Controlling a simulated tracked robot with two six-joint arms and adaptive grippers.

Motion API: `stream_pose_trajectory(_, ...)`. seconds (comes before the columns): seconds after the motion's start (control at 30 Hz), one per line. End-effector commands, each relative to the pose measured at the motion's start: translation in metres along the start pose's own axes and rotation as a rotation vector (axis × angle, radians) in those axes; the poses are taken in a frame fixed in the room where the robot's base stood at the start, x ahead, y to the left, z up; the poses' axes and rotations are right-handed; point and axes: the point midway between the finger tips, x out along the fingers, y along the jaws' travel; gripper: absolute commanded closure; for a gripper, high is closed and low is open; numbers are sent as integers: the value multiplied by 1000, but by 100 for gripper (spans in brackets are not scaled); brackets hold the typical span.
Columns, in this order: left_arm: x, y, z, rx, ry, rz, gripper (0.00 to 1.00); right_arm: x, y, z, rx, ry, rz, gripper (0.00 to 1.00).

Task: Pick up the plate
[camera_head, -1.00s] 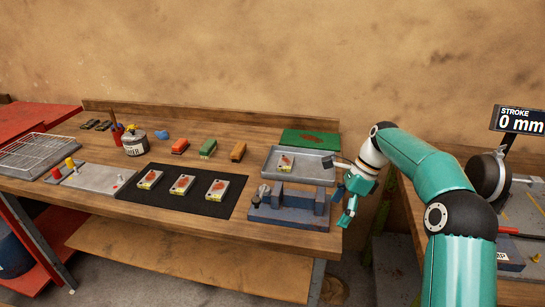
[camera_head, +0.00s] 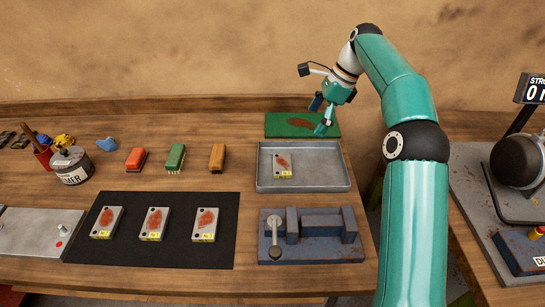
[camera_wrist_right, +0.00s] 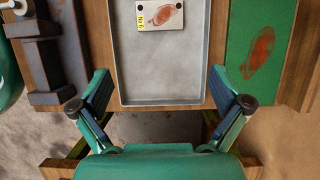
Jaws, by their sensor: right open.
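A small grey metal plate (camera_head: 283,167) with a rust-red patch and a yellow label lies in the left part of a shallow grey tray (camera_head: 330,185). It also shows in the right wrist view (camera_wrist_right: 172,16), near the top edge. Three similar plates lie in a row on a black mat (camera_head: 178,252): left (camera_head: 106,222), middle (camera_head: 154,223) and right (camera_head: 206,223). My right gripper (camera_head: 321,116) is open and empty, above the green mat and behind the tray. In the right wrist view its fingers (camera_wrist_right: 159,80) straddle the tray's near end, apart from the plate. My left gripper is out of view.
A blue vise-like fixture (camera_head: 312,236) stands in front of the tray. The stained green mat (camera_head: 290,125) lies behind it. Red (camera_head: 136,159), green (camera_head: 175,157) and orange (camera_head: 217,157) brushes and a can (camera_head: 72,166) stand to the left.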

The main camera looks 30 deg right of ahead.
Motion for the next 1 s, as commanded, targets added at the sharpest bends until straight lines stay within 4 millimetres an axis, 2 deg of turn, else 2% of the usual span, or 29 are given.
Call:
stream_pose_trajectory(0.3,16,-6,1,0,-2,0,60,61,0,4,-8,1,10,0)
stream_pose_trajectory(0.5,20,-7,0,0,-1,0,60,98,0,5,-7,1,8,0)
stream_pose_trajectory(0.6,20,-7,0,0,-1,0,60,110,0,5,-7,1,6,0)
stream_pose_trajectory(0.83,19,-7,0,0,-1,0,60,122,0,6,-5,1,5,0)
stream_pose_trajectory(1.0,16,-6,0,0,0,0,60,144,0,11,-6,1,7,0)
